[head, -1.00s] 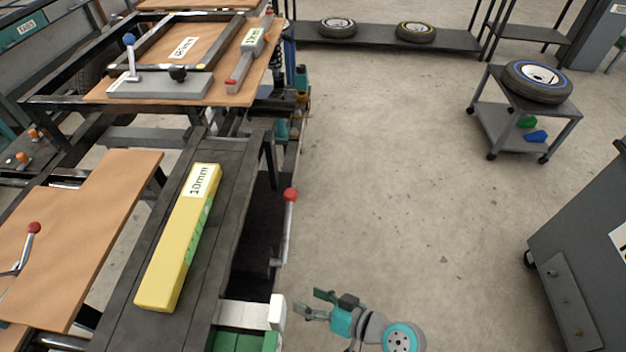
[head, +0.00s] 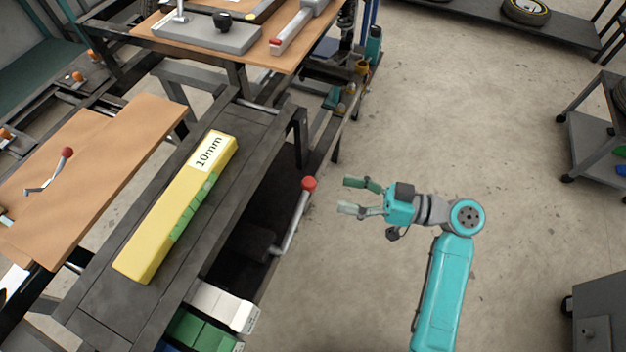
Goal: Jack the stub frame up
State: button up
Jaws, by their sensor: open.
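My gripper (head: 352,196) is open and empty over the floor in the head view, its two green-grey fingers pointing left. To its left, a lever with a red knob (head: 309,184) rises from the side of the dark frame; its grey rod (head: 293,226) runs down from the knob. A gap separates the knob from my fingertips. A yellow block labelled 10mm (head: 172,215) lies on the dark grey bench top (head: 232,143). A second red-knobbed lever (head: 66,153) stands at the wooden board at left. I cannot tell which part is the stub frame or its jack.
White and green boxes (head: 222,306) sit beside the bench's near end. A wooden table (head: 145,37) with a grey plate stands at the back. A cart (head: 598,150) and a grey cabinet (head: 603,310) are at right. The floor between is clear.

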aim_at(309, 184)
jog(key=a, duration=0.3)
jog(key=w+a, duration=0.1)
jog(key=a, duration=0.4)
jog(key=shift+w+a, duration=0.35)
grip_shut()
